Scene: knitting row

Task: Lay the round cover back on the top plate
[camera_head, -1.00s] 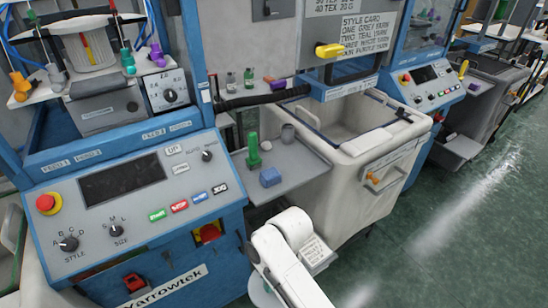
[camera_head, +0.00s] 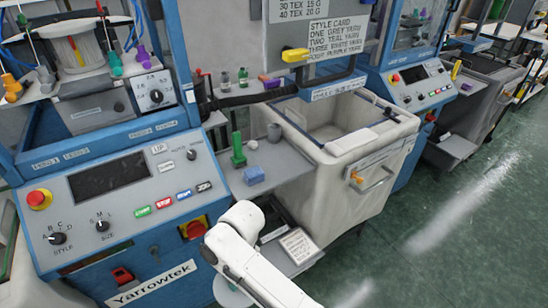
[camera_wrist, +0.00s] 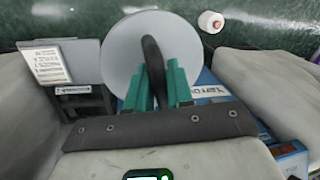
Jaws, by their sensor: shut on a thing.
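In the wrist view a flat, pale grey round cover (camera_wrist: 174,62) stands face-on beyond my gripper (camera_wrist: 160,75). A dark curved handle-like piece (camera_wrist: 153,62) sits between the teal fingers, in front of the disc, and my gripper is shut on it. In the head view my gripper is hidden or out of frame. A pale round edge (camera_head: 228,292) shows beside my white arm there; I cannot tell whether it is the cover. A white plate (camera_head: 88,95) with yarn cones is at upper left; I cannot tell whether it is the top plate.
Green floor (camera_head: 450,220) is open at right.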

